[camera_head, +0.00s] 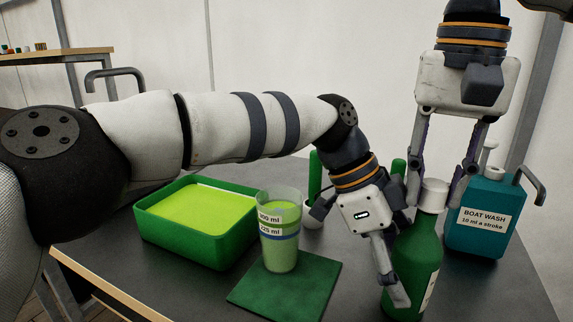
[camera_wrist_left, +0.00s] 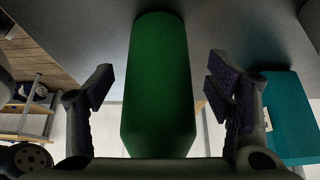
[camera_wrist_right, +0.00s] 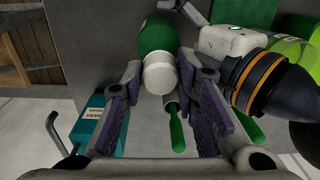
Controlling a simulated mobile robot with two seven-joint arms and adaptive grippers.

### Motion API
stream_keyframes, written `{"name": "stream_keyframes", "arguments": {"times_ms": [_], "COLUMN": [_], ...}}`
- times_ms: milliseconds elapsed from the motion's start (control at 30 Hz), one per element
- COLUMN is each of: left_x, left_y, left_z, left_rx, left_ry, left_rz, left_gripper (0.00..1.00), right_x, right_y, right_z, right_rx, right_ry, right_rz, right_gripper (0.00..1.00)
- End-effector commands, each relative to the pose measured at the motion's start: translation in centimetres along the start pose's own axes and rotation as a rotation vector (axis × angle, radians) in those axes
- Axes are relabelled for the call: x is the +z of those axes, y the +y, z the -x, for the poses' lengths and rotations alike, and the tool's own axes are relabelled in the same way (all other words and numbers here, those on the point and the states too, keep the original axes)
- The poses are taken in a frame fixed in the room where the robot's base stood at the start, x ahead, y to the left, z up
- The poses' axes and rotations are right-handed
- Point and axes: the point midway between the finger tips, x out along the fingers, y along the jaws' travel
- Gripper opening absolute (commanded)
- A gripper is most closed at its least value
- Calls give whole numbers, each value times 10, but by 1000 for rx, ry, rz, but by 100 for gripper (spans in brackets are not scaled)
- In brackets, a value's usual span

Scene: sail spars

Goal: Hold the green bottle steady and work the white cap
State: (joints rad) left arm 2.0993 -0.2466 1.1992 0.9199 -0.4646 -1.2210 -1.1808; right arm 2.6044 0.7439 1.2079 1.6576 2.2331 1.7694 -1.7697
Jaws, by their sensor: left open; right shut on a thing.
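The green bottle (camera_head: 418,260) stands upright at the front right of the dark table, with the white cap (camera_head: 433,194) on its top. My left gripper (camera_wrist_left: 160,85) is open with its fingers on either side of the bottle's body; the left wrist view shows gaps on both sides. In the head view its near finger covers part of the bottle. My right gripper (camera_head: 436,198) comes down from above and is shut on the white cap. The cap also shows between its fingers in the right wrist view (camera_wrist_right: 160,77).
A teal boat wash bottle (camera_head: 480,212) with a pump stands right behind the green bottle. A clear cup (camera_head: 279,250) of green liquid stands on a green mat (camera_head: 300,290). A green tray (camera_head: 190,245) of yellow-green liquid is to the left. Green-handled tools (camera_head: 315,175) stand behind my left wrist.

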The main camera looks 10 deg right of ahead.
Motion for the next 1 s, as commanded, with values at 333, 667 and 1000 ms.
{"name": "stream_keyframes", "arguments": {"times_ms": [333, 667, 1000], "left_x": [10, 59, 120], "left_y": [-9, -45, -69], "left_z": [86, 145, 205], "left_rx": [-46, -250, -459], "left_ry": [32, 148, 223], "left_rz": [13, 66, 125], "left_gripper": [74, 74, 74], "right_x": [0, 0, 0], "right_y": [0, 0, 0], "right_z": [-1, 0, 0], "right_rx": [1, 1, 1], "right_ry": [-1, -1, -1], "right_rz": [0, 0, 0], "right_gripper": [0, 0, 0]}}
